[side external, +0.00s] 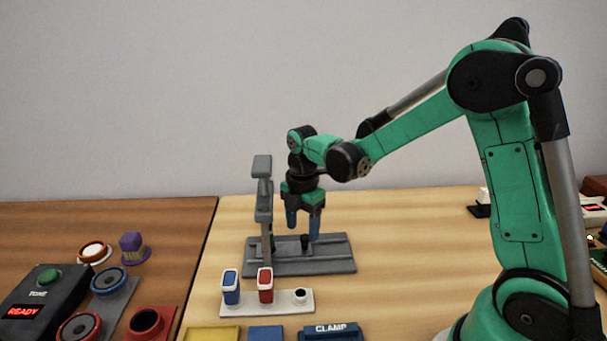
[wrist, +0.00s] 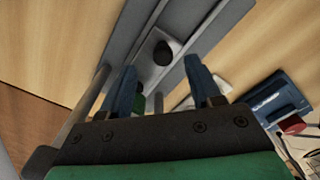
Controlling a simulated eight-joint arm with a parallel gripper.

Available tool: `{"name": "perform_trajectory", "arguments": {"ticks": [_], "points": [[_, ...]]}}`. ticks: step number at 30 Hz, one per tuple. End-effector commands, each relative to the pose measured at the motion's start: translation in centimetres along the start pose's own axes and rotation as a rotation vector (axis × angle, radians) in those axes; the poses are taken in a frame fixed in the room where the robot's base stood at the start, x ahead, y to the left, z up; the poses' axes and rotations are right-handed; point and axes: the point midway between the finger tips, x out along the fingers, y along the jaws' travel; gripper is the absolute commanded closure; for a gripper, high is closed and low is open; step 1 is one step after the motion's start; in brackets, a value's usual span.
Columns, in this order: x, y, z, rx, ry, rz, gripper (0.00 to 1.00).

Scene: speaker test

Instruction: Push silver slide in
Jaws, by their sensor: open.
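The silver slide (wrist: 172,28) is a pale grey plate with a black knob (wrist: 162,52) on it, lying in a grey rail base (side external: 335,264). In the side view the knob (side external: 305,242) stands up from the base just below my gripper (side external: 303,230). My gripper points down with its two blue fingers apart and nothing between them. In the wrist view the knob is just beyond the fingertips (wrist: 161,68), between their lines. The side view does not show clearly whether the fingers touch the slide. Part of the slide is hard to make out there.
A grey upright post (side external: 264,205) stands on the base, close left of my gripper. A white holder (side external: 272,306) with a blue and a red piece is in front. A dark box (side external: 40,298) reading READY is at left. Bare table lies right of the base.

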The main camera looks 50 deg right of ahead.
Motion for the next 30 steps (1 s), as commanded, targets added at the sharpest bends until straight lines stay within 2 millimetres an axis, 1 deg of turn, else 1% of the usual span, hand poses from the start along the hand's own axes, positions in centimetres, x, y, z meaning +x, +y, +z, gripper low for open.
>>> {"name": "perform_trajectory", "arguments": {"ticks": [1, 3, 6, 9, 19, 22, 26, 29, 30], "points": [[-0.8, -0.1, 0.0, 0.0, 0.0, 0.0, 0.43], [-1.8, 0.0, 0.0, 0.0, 0.0, 0.001, 0.43], [-2.9, 0.0, 0.0, -0.001, 0.001, 0.001, 0.43], [-3.5, 0.0, -0.1, -0.001, 0.001, 0.001, 0.43], [-3.7, 0.0, -0.1, 0.001, 0.001, 0.002, 0.43], [-4.0, -0.2, -0.2, 0.033, -0.001, 0.015, 0.43], [-5.3, -1.1, -0.9, 0.19, -0.003, 0.079, 0.43], [-6.7, -2.4, -1.9, 0.413, 0.016, 0.168, 0.43], [-7.2, -3.0, -2.3, 0.514, 0.033, 0.21, 0.43]]}}
